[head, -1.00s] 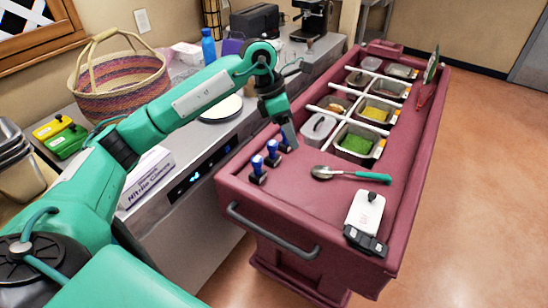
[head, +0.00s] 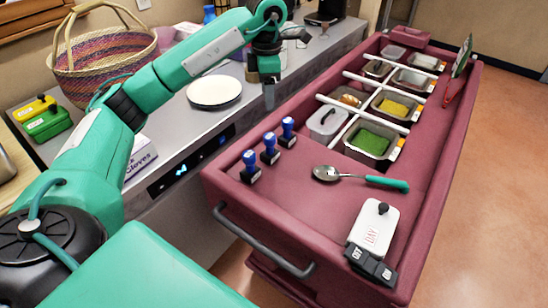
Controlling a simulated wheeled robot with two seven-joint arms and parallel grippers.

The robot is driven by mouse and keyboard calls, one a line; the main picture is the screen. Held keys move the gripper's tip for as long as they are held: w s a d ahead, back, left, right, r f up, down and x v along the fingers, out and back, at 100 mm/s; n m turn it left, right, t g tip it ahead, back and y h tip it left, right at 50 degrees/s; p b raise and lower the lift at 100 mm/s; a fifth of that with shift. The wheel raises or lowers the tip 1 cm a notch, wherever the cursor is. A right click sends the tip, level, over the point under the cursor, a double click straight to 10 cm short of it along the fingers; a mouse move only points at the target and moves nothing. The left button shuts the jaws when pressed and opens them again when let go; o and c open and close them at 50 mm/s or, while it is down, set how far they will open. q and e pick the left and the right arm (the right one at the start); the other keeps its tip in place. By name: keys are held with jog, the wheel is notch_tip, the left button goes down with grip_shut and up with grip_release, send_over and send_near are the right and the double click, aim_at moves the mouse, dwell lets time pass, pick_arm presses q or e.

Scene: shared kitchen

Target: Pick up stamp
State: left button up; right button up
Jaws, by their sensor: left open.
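Three stamps with blue handles and dark bases stand upright in a row on the left side of the maroon cart top (head: 300,185): a near one (head: 250,168), a middle one (head: 270,149) and a far one (head: 288,132). My left gripper (head: 269,100) points down, above and behind the far stamp in the picture, apart from all three. It is open and empty; its fingers overlap in this view, so the gap is hidden. My right gripper is out of view.
A spoon with a green handle (head: 388,183) and a white case (head: 374,224) with dark blocks (head: 368,264) lie on the cart. Food pans (head: 372,140) fill its far part. The counter holds a white plate (head: 214,91) and a basket (head: 103,65).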

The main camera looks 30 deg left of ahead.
aim_at(269, 136)
pick_arm(q)
jog(key=f, duration=0.7)
jog(key=w+f+b, duration=0.1)
jog(key=f, duration=0.2)
jog(key=shift+f, duration=0.3)
jog(key=f, duration=0.2)
jog(key=s+f+p, duration=0.1)
jog(key=f, duration=0.1)
jog(key=shift+d+f, duration=0.1)
jog(key=shift+d, duration=0.05)
jog(key=shift+w+f, duration=0.1)
jog(key=shift+f, duration=0.55)
jog(key=c, duration=1.2)
grip_shut()
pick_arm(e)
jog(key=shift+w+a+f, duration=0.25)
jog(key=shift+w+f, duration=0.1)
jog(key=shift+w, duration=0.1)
pick_arm(q)
jog(key=shift+r, duration=0.1)
